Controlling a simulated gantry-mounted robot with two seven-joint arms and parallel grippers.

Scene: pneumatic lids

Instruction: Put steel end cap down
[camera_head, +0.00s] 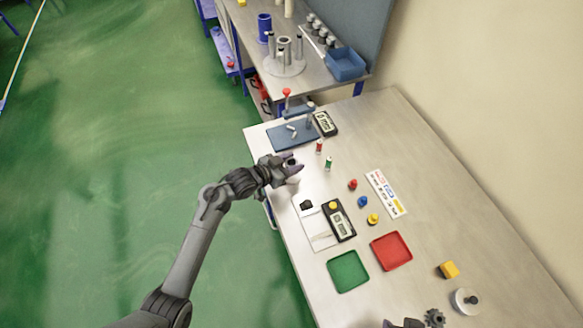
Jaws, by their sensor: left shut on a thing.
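My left gripper (293,168) is over the left edge of the steel-topped table, near the blue-grey plate with the lever press. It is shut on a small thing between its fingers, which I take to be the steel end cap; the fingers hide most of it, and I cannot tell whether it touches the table. Dark shapes at the bottom edge, left of a dark gear-like part (434,317), may be my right gripper (402,323); they are cut off by the frame.
The press plate (283,138) lies beyond my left gripper. Red (319,146) and green (328,163) small cylinders stand to its right. The table's right side is mostly clear.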

